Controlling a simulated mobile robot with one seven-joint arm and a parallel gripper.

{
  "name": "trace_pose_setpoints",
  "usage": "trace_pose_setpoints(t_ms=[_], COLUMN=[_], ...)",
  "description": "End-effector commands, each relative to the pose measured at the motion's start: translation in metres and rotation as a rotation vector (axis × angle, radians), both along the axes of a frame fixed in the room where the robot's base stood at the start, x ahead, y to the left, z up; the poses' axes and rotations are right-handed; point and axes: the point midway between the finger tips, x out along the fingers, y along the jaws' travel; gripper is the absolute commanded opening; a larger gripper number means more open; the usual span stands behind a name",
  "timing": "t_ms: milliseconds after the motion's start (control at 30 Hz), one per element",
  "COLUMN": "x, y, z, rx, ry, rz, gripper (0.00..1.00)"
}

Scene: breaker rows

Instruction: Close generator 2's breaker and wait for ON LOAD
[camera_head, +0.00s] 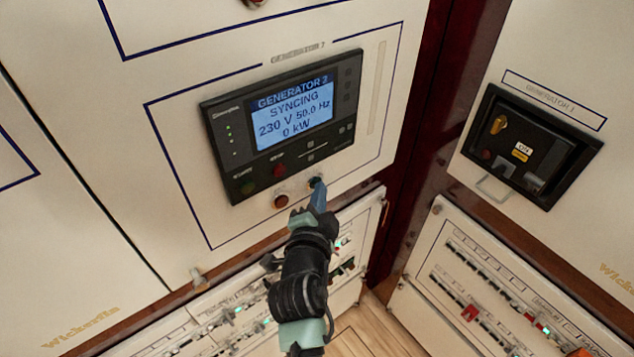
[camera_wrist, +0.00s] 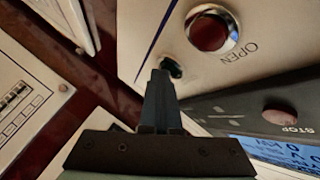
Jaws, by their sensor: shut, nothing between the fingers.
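Generator 2's controller (camera_head: 285,120) is a dark unit on a cream panel. Its screen (camera_head: 292,113) reads GENERATOR 2, SYNCING, 230 V, 50.0 Hz, 0 kW. Below it are a red button (camera_head: 280,201) and a dark green button (camera_head: 315,182). In the wrist view the red button (camera_wrist: 212,31) is marked OPEN, and the dark green button (camera_wrist: 172,68) is beside it, its label hidden. My gripper (camera_head: 318,189) is shut and empty, its tips at the dark green button. In the wrist view my gripper (camera_wrist: 160,76) overlaps the button's edge; I cannot tell whether it is pressed.
The controller's red STOP button (camera_wrist: 279,113) is close to my fingers on the right. Generator 1's breaker (camera_head: 530,147), marked ON, is on the right panel beyond a dark red post. Breaker rows (camera_head: 490,280) are lower down.

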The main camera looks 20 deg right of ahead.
Motion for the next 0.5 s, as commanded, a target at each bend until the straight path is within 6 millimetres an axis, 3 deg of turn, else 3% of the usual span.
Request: trace_pose_setpoints(t_ms=[500], x=[-0.016], y=[-0.005], z=[0.0], rx=[0.0], ry=[-0.001], rz=[0.002], gripper=[0.0])
